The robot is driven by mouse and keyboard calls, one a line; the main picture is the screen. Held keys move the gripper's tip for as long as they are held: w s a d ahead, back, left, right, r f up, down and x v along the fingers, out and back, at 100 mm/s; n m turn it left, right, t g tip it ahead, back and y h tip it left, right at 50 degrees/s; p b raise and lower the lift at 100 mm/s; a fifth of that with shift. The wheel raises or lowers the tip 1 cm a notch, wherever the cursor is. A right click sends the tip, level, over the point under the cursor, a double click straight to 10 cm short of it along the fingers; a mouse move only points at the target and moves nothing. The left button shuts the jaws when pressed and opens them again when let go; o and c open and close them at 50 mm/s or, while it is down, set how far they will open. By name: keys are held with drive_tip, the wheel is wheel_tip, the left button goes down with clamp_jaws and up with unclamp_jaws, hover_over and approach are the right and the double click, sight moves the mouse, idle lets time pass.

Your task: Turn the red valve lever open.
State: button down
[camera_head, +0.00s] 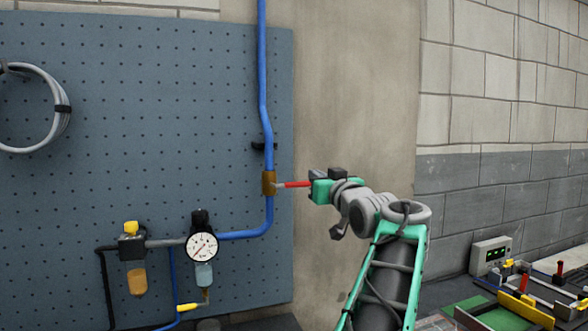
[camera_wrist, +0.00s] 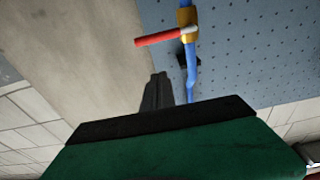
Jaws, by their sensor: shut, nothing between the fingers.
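The red valve lever (camera_head: 297,184) sticks out roughly level to the right from a brass valve body (camera_head: 268,183) on the vertical blue pipe, crosswise to it. In the wrist view the lever (camera_wrist: 158,39) and the brass body (camera_wrist: 187,19) show beyond the fingertips. My gripper (camera_wrist: 159,77) is shut and empty, with a visible gap in the picture between its tips and the lever. In the head view my gripper (camera_head: 316,176) is at the lever's right end and hides part of it; contact cannot be told there.
The blue pipe (camera_head: 264,80) runs up a grey pegboard (camera_head: 160,90). A pressure gauge (camera_head: 202,246) and a yellow-knobbed filter unit (camera_head: 131,240) sit lower left. A bare wall strip (camera_head: 350,80) lies right of the board. A cluttered bench (camera_head: 510,300) stands lower right.

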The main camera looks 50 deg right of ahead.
wheel_tip(320, 180, up, 2)
drive_tip(key=p, duration=0.5)
hover_over(304, 184)
drive_tip(key=f, duration=0.2)
drive_tip(key=s+f, duration=0.1)
drive_tip(key=f, duration=0.1)
drive_tip(key=shift+a+b, duration=0.25)
drive_tip(key=shift+b, duration=0.05)
drive_tip(key=shift+s+f, duration=0.1)
drive_tip(key=shift+f, duration=0.1)
